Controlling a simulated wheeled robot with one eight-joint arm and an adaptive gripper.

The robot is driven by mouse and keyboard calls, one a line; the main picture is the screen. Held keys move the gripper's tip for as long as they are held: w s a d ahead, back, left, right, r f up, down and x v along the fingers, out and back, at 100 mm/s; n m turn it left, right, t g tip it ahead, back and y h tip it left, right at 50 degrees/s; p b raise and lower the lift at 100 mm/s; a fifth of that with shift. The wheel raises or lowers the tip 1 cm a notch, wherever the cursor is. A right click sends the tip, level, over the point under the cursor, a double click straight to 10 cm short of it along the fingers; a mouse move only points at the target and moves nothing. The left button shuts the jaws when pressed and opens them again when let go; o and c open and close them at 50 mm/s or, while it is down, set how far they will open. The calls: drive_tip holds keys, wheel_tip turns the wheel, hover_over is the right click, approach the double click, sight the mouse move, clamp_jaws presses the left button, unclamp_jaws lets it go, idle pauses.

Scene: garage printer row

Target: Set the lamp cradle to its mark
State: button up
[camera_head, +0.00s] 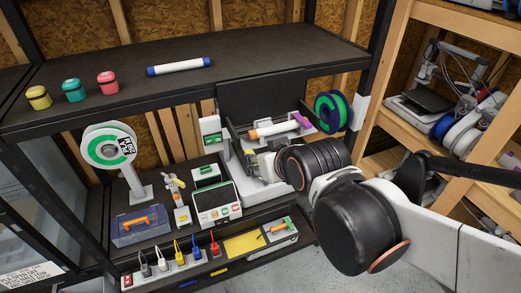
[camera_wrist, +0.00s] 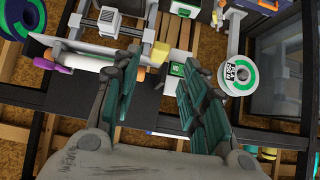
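I cannot tell for sure which thing is the lamp cradle. A white roller with an orange end (camera_head: 268,130) lies across the white printer in the middle, with a purple part (camera_head: 301,121) at its right. In the wrist view the roller (camera_wrist: 92,63) and the purple part (camera_wrist: 60,68) show at the upper left. My gripper (camera_wrist: 155,66) is open and empty, its two teal fingers apart. It is in front of the printer in the head view, where my arm partly hides it. No mark can be made out clearly.
A spool on a stand (camera_head: 108,146) and a blue toolbox (camera_head: 141,225) stand left. A blue-green spool (camera_head: 333,112) is right. The upper shelf (camera_head: 255,55) overhangs the printer.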

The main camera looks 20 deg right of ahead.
drive_tip(key=shift+v, duration=1.4)
drive_tip(key=s+f+g+b, duration=0.1)
drive_tip(key=s+f+b, duration=0.1)
drive_tip(key=f+b, duration=0.8)
drive_tip(key=s+f+g+b, duration=0.2)
drive_tip(key=s+f+b, duration=0.1)
drive_tip(key=f+b, duration=0.6)
wheel_tip(320, 180, down, 2)
drive_tip(key=shift+f+b, duration=0.1)
drive_tip(key=shift+b, duration=0.3)
